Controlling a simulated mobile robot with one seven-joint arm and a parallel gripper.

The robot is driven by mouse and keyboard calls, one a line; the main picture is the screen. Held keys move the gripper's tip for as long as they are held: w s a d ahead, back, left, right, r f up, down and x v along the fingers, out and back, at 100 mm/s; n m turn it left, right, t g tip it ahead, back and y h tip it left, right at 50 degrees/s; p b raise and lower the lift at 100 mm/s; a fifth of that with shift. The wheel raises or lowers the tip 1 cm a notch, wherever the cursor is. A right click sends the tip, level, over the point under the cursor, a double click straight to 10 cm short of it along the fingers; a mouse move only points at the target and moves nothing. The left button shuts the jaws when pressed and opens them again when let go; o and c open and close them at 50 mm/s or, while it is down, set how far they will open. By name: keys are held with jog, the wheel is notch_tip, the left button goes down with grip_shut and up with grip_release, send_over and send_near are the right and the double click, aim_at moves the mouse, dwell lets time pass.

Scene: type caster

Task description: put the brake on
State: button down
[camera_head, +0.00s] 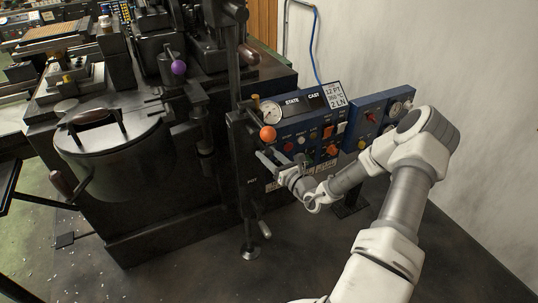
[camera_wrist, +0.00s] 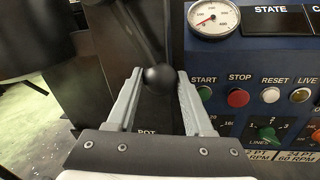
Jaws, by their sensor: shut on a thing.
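My gripper (camera_head: 265,157) is at the near side of the machine, left of the blue control panel. In the wrist view its two fingers stand apart with a dark ball knob (camera_wrist: 160,77) between their tips. The knob sits on the end of a dark lever (camera_wrist: 142,32) that comes down from above. My gripper (camera_wrist: 159,75) is shut on this knob. In the head view an orange ball (camera_head: 267,133) shows just above the fingers; I cannot tell whether it is the same knob. No brake label can be read.
The blue panel (camera_head: 300,105) with a gauge (camera_head: 271,112), buttons and a selector knob (camera_wrist: 267,133) stands close on the right. A round lidded pot (camera_head: 105,145) and a purple ball knob (camera_head: 178,67) are on the left. Bare floor lies in front.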

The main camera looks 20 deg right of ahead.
jog(key=a+m+p, duration=0.2)
jog(key=a+m, duration=0.1)
jog(key=a+m+p, duration=0.1)
jog(key=shift+s+a+f+m+t+p, duration=0.1)
jog(key=shift+a+f+m+t+p, duration=0.05)
jog(key=shift+f+m+t+p, duration=0.2)
jog(key=shift+a+m+t+h+p, duration=0.25)
jog(key=shift+a+m+h+p, duration=0.05)
jog(key=shift+a+m+p, duration=0.85)
jog(key=shift+a+r+m+h+p, duration=0.15)
jog(key=shift+a+m+p, duration=0.25)
jog(key=shift+a+m, duration=0.3)
jog(key=shift+a+r+m+h+p, duration=0.15)
jog(key=shift+a+m+p, duration=0.3)
jog(key=shift+m, duration=0.45)
jog(key=shift+a, duration=0.1)
jog(key=shift+c, duration=1.5)
grip_release()
jog(key=shift+s, duration=0.1)
